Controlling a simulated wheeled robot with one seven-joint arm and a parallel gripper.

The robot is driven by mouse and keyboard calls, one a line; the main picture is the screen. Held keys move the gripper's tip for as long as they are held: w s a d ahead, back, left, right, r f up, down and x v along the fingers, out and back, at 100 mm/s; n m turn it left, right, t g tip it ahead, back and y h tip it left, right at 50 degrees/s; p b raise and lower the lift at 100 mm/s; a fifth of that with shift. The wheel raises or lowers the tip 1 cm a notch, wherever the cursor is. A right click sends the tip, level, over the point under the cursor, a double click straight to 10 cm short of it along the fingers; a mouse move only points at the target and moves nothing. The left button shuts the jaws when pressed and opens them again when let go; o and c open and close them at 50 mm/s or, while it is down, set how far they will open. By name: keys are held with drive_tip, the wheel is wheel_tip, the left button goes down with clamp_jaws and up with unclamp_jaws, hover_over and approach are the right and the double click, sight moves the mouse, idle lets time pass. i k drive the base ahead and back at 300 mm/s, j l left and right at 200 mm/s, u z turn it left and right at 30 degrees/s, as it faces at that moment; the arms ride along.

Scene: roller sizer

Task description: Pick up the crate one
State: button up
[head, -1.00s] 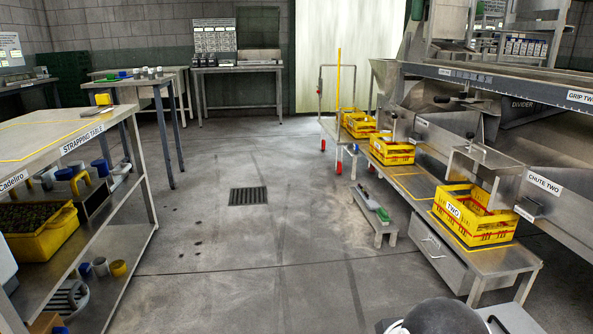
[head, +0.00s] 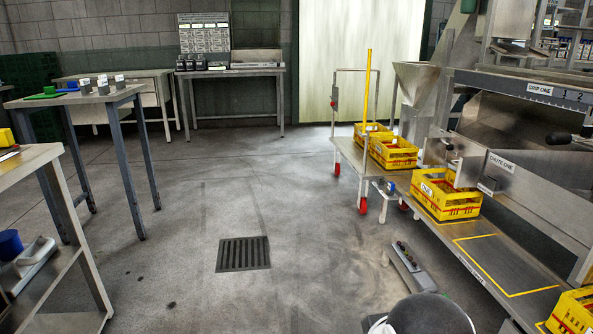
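A yellow crate with red marks (head: 448,206) stands on the low metal bench at the right, under the chute labelled CHUTE ONE (head: 501,163). It is upright and its top is open. A white label is on its left side, too small to read surely, but its place fits crate one. Its far right side is partly hidden by the chute's metal parts. My gripper is not in view.
Another yellow crate (head: 576,314) is cut off at the lower right. A low metal stand (head: 408,266) is on the floor before the bench. A table (head: 85,98) stands left; the middle floor is clear.

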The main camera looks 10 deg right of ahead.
sight(444, 193)
drive_tip(key=i, duration=2.35)
drive_tip(key=i+z, duration=0.25)
drive_tip(key=i, duration=0.2)
drive_tip(key=i+j+z, duration=0.1)
drive_tip(key=i+z, duration=0.15)
drive_tip(key=i, duration=0.25)
drive_tip(key=i+j+z, duration=0.25)
drive_tip(key=i, duration=0.2)
drive_tip(key=i+l+z, duration=0.2)
drive_tip(key=i+z, duration=0.25)
drive_tip(key=i+l+z, duration=0.1)
drive_tip(key=i+z, duration=0.15)
drive_tip(key=z, duration=0.2)
drive_tip(key=i+z, duration=0.5)
drive_tip(key=k+j, duration=0.05)
drive_tip(key=k, duration=0.05)
